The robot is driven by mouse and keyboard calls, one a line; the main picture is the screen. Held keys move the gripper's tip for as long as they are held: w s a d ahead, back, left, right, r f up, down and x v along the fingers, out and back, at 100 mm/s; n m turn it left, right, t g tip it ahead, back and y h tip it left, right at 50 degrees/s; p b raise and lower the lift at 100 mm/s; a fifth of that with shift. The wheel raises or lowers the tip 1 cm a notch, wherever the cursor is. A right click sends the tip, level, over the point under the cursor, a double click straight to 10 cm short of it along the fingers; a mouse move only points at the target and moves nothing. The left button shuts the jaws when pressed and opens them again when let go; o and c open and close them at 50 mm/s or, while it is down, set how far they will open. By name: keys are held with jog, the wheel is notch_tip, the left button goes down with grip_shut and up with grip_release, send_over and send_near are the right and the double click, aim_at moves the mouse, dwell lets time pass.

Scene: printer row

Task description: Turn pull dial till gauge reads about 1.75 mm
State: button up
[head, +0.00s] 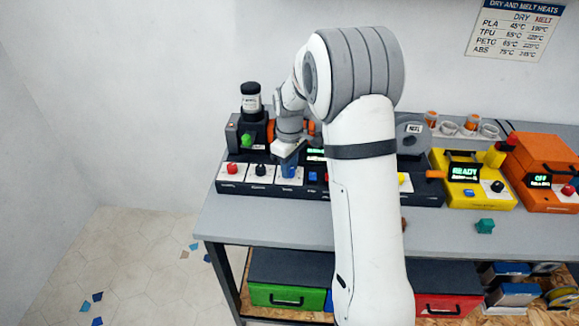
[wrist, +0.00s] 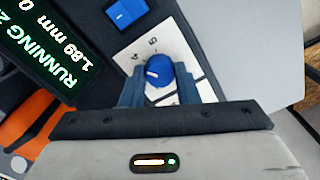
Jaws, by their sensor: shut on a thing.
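My gripper (wrist: 159,86) is shut on the dial, a dark finger on each side. The gauge display (wrist: 75,60) shows green text, "RUNNING" and "1.89 mm", cut off at the edge. In the head view my gripper (head: 289,157) is down over the blue dial (head: 290,171), at the front of the black panel. The display there is mostly hidden by my arm.
A blue square button (wrist: 125,12) is near the dial. A red knob (head: 232,169) and a black knob (head: 260,170) stand left of it on the panel. A yellow unit (head: 470,192) and an orange unit (head: 548,165) stand to the right.

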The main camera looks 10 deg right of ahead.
dwell(0.5)
jog(key=o, duration=1)
notch_tip(320, 180, up, 7)
jog(key=shift+r, duration=0.45)
